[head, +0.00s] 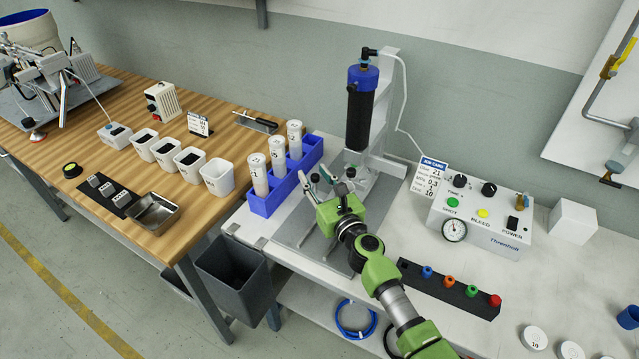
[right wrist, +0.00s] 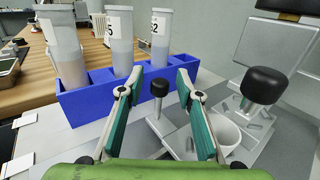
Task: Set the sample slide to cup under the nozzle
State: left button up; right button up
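The dispenser, a black cylinder with a blue cap (head: 360,105), stands upright on a stand. Its nozzle end is not clear. Below it is a metal base plate (head: 297,228) with the slide fixture, largely behind my right gripper (head: 319,180). In the right wrist view, a black knob on a thin post (right wrist: 159,88) shows between the open fingers of my right gripper (right wrist: 158,98), with a visible gap on both sides. A white cup (right wrist: 228,134) sits on the fixture, partly behind the right finger. A larger black knob (right wrist: 265,86) stands to its right. My left gripper is out of view.
A blue rack (head: 268,202) with labelled tubes stands left of the fixture. The control box (head: 480,218) and a row of coloured tips in a black holder (head: 449,290) are to the right. A grey bin (head: 233,281) hangs at the front edge.

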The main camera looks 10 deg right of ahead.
jog(key=shift+s+d, duration=0.25)
jog(key=shift+s, duration=0.25)
jog(key=v, duration=1.1)
jog(key=shift+a, duration=0.1)
